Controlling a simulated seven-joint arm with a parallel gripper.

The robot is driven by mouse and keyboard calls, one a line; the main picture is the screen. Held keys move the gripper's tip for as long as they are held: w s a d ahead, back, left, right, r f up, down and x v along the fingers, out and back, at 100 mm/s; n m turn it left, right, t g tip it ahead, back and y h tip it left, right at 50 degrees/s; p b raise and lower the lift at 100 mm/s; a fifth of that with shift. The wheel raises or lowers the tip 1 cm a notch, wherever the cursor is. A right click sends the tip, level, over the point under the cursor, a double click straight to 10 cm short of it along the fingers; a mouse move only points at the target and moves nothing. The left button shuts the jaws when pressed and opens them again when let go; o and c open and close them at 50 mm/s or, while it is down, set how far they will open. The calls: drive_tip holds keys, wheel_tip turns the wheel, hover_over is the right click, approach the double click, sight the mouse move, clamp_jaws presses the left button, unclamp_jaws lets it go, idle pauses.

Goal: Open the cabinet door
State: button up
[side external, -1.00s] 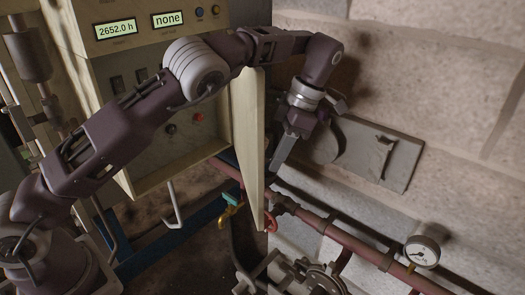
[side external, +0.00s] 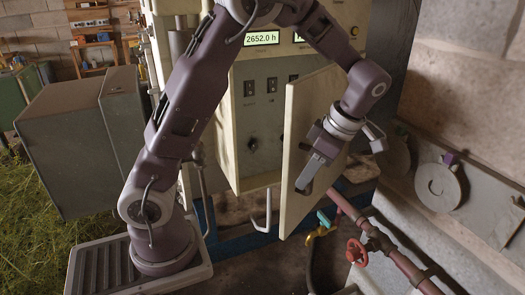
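The cabinet (side external: 240,160) is a cream box with a digital readout (side external: 262,38) at its top and switches on its front. Its cream door (side external: 312,125) stands open, swung out from the front at an angle, so part of the panel shows to the left of it. My gripper (side external: 304,187) is at the lower right part of the door, on its outer side, pointing down and left. Its fingers overlap the door in the picture. I cannot tell whether they touch it, or whether they are apart or together.
A pale hook-shaped rod (side external: 265,215) hangs below the cabinet. A reddish pipe (side external: 400,262) with a red valve wheel (side external: 357,252) and a yellow valve (side external: 318,236) runs low at the right, near a block wall (side external: 475,125). Grey-green bins (side external: 75,140) stand at the left.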

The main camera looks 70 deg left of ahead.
drive_tip(key=s+a+m+t+y, duration=0.1)
drive_tip(key=s+a+m, duration=0.3)
drive_tip(key=a, duration=0.8)
drive_tip(key=shift+s+a, duration=0.3)
drive_tip(key=shift+s, duration=0.5)
wheel_tip(320, 180, up, 6)
drive_tip(key=d, duration=0.1)
drive_tip(key=w+x, duration=0.1)
drive_tip(key=x, duration=0.5)
drive_tip(key=shift+s+a+f+m+t, duration=0.2)
drive_tip(key=shift+f+m+t, duration=0.1)
drive_tip(key=shift+m, duration=0.1)
clamp_jaws()
drive_tip(key=shift+s, duration=0.15)
